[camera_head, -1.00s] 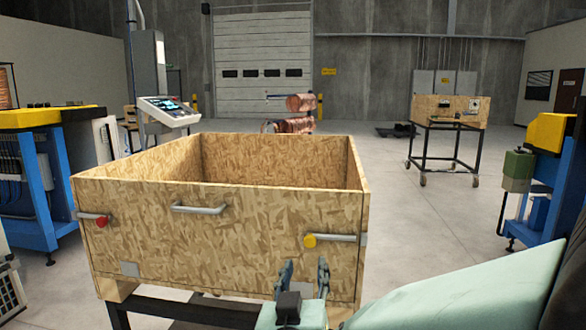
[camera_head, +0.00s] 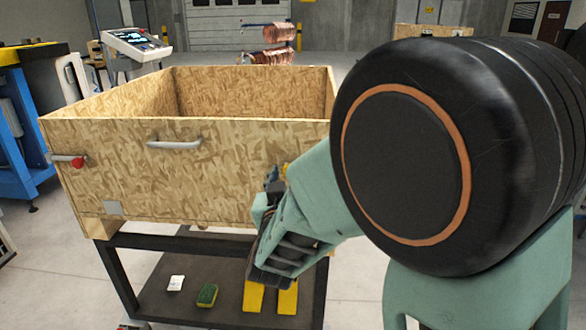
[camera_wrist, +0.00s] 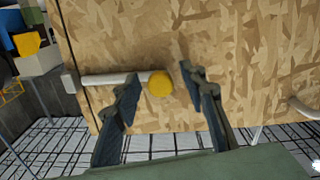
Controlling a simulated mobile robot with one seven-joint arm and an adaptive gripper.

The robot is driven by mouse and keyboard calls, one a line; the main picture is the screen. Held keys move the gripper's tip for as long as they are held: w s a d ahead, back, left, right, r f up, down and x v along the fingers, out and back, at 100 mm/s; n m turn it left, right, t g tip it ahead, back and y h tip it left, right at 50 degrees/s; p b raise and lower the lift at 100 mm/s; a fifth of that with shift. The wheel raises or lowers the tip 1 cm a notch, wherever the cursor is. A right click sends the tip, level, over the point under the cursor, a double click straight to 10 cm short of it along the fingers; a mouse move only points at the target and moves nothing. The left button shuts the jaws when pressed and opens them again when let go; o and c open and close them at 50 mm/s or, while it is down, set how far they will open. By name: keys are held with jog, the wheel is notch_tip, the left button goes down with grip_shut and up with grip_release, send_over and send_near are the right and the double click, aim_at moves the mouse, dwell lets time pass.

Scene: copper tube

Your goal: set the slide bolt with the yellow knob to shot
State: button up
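The slide bolt's yellow knob (camera_wrist: 160,83) sits at the end of a pale metal rod (camera_wrist: 115,78) on the chipboard crate's front (camera_head: 190,185). The rod runs to a bracket (camera_wrist: 69,84) near the crate's edge. My gripper (camera_wrist: 160,72) is open, with one finger on each side of the knob in the wrist view. A gap shows beside the knob toward the right finger; the left finger overlaps part of the rod. In the head view my gripper (camera_head: 272,180) is at the crate's front right, and my arm hides most of the bolt; a bit of yellow (camera_head: 286,168) shows.
A red-knobbed bolt (camera_head: 77,161) and a metal handle (camera_head: 174,143) are on the same crate front. The cart's lower shelf (camera_head: 180,312) holds a sponge (camera_head: 207,295), a white item (camera_head: 176,283) and yellow pieces (camera_head: 254,297).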

jog(key=shift+w, duration=0.1)
jog(key=shift+c, duration=0.7)
grip_shut()
jog(key=shift+d, duration=0.95)
jog(key=shift+o, duration=0.7)
grip_release()
jog(key=shift+d, duration=0.1)
